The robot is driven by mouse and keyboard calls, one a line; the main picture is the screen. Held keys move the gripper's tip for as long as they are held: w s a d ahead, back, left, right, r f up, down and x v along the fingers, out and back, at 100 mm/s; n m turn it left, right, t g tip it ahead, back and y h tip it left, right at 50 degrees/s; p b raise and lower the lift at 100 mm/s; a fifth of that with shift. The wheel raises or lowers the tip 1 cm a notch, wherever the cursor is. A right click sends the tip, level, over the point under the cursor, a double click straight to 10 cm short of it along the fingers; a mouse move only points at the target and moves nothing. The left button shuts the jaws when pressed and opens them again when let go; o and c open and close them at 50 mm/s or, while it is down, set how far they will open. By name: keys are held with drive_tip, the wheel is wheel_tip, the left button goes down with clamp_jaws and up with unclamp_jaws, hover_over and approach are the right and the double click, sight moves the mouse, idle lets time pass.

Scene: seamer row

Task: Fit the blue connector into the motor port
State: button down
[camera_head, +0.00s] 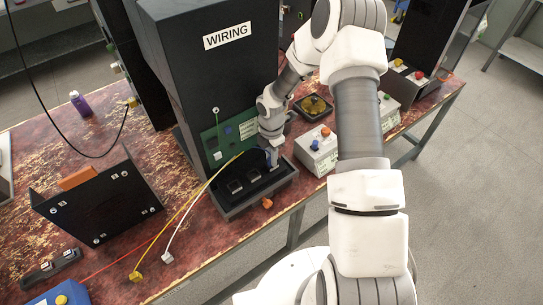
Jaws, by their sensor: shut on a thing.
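My gripper (271,157) reaches down at the right end of a black tray-like fixture (241,207) at the foot of the black cabinet marked WIRING. It is shut on a small blue piece (275,158), which looks like the blue connector, mostly hidden by the fingers. Square dark sockets (236,187) sit in the fixture left of my gripper. I cannot tell which one is the motor port, or whether the blue piece touches a socket.
A yellow plug (135,276) and a white plug (167,258) hang on cables at the table's front edge. A black angled panel (98,204) stands left. A small orange piece (267,203) lies before the fixture.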

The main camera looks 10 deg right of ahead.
drive_tip(key=shift+f, duration=0.1)
drive_tip(key=c, duration=1.2)
unclamp_jaws()
drive_tip(key=shift+f, duration=0.1)
drive_tip(key=shift+c, duration=0.2)
drive_tip(key=o, duration=0.5)
drive_tip(key=shift+c, duration=0.2)
